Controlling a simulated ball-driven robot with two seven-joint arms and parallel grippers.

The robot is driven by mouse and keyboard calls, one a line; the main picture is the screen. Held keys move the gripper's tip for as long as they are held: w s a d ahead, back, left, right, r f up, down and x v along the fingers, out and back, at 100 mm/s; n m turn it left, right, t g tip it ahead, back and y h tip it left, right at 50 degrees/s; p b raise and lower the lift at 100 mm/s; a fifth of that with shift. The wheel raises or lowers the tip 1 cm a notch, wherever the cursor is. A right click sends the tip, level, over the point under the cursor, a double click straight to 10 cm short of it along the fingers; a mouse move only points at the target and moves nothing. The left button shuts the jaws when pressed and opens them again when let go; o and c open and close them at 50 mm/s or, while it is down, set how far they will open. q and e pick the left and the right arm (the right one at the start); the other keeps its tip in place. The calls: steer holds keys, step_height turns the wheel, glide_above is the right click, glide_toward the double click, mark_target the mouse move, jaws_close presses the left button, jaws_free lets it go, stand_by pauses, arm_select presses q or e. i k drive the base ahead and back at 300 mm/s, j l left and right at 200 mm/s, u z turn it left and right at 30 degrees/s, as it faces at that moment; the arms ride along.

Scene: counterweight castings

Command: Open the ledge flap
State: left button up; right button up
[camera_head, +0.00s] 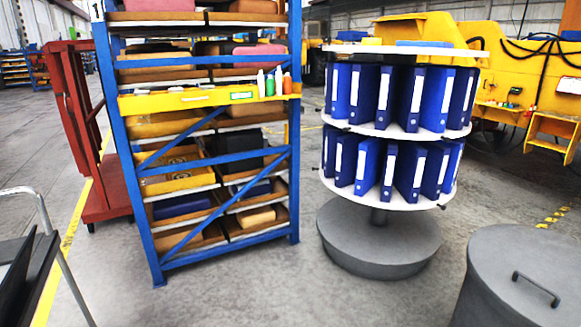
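No part is clearly recognisable as the ledge flap. A yellow ledge (150,104) runs across the front of the blue rack (109,120) at about mid-height. A pale strip and a green label show on its front face. Several small bottles (270,84), white, green and orange, stand at its right end. I cannot tell whether the ledge is hinged. Neither of my grippers is in view.
A round stand (380,236) with blue binders (416,98) is right of the rack. A grey lidded drum (510,275) is at the front right. A red cart (72,100) stands left of the rack. Grey floor (240,295) before the rack is clear.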

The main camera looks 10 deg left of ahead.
mark_target(162, 103)
steer(key=i+u, duration=0.3)
steer(key=i, duration=0.3)
steer(key=i+u, duration=0.3)
steer(key=i, duration=0.25)
